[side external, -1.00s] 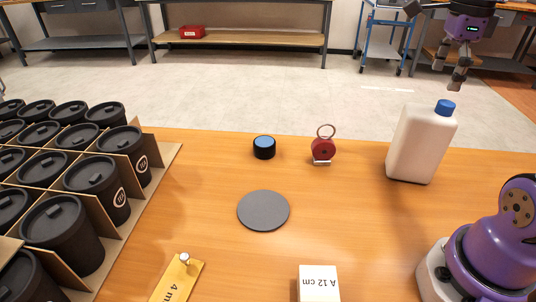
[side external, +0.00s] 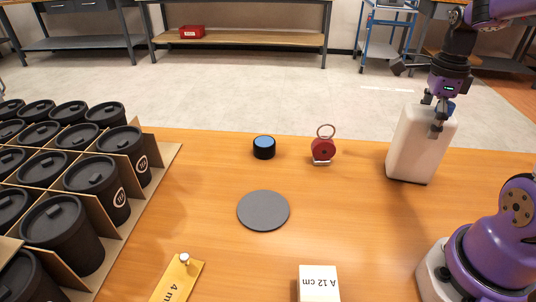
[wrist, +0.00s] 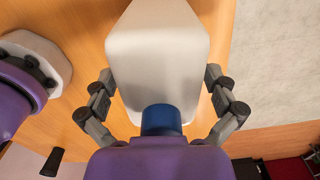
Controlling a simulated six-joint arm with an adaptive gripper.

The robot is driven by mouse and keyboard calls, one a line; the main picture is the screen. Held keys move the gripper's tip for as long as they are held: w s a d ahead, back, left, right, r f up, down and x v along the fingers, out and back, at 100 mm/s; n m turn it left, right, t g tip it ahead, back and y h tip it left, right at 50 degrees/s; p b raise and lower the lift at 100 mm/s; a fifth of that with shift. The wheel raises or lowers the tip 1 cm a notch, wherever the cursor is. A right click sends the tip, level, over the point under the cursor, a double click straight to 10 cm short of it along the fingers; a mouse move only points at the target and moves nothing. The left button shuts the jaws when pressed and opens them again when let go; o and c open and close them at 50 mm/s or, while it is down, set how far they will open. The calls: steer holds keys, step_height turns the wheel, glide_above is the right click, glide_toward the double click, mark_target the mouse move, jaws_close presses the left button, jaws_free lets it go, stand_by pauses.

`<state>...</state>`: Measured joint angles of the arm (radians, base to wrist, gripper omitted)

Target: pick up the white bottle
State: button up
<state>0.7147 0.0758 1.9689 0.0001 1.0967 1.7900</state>
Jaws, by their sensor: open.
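The white bottle (side external: 414,149) stands upright on the wooden table at the right in the side external view. Its blue cap (wrist: 161,119) shows clearly in the wrist view, with the white body (wrist: 158,55) beyond it. My gripper (side external: 436,118) is at the top of the bottle, pointing down, with its fingers around the cap in the side external view. In the wrist view the fingers are spread wide on the left and right of the bottle, with a gap on each side. The gripper is open and holds nothing. The cap is mostly hidden by the gripper in the side external view.
A red tape measure-like object (side external: 323,150), a black round item with a blue top (side external: 264,147) and a grey disc (side external: 263,210) lie left of the bottle. A white box (side external: 319,284) is in front. A divided crate (side external: 157,165) of black cups fills the left.

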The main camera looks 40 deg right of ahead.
steer(key=c, duration=1.2)
steer(key=shift+c, duration=0.2)
steer(key=shift+r, duration=0.1)
